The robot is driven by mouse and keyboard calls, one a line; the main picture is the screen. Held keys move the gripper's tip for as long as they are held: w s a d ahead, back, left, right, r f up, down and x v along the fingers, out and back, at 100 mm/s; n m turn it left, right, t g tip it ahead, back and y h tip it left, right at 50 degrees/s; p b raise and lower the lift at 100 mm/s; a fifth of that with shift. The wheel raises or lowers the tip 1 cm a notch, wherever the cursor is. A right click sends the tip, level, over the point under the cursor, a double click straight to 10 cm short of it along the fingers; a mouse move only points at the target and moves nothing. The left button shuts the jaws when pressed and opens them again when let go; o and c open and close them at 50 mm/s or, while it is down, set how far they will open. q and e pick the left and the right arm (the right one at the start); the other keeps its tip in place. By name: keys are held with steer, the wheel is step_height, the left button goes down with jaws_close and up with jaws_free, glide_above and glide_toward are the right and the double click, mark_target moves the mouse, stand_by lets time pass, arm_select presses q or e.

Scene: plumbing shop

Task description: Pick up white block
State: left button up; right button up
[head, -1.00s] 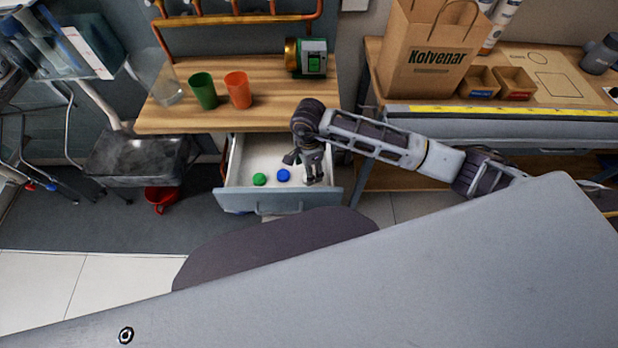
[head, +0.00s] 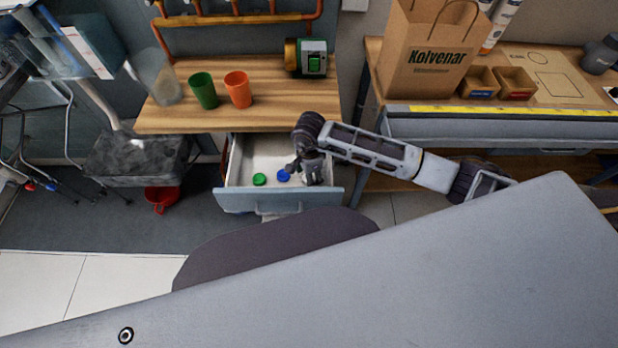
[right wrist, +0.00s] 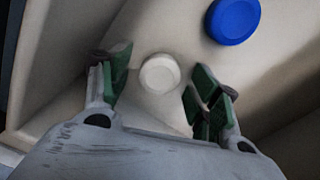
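The white block (right wrist: 160,73) is a small round piece on the pale floor of the open drawer (head: 238,160). In the right wrist view it sits between the fingers of my right gripper (right wrist: 158,88), near their tips, with a gap on both sides. The gripper is open and holds nothing. In the head view my right gripper (head: 304,178) reaches down into the right part of the drawer, and I cannot make out the white block there. My left gripper is not in view.
A blue round piece (right wrist: 233,20) lies close by; it also shows in the head view (head: 283,175), left of the gripper. A green round piece (head: 259,180) lies further left. The drawer's front panel (head: 280,201) and side walls surround the gripper. The wooden tabletop (head: 250,117) is above and behind.

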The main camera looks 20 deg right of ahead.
steer(key=c, duration=0.9)
step_height(320, 180, up, 10)
stand_by(0.3)
stand_by(0.6)
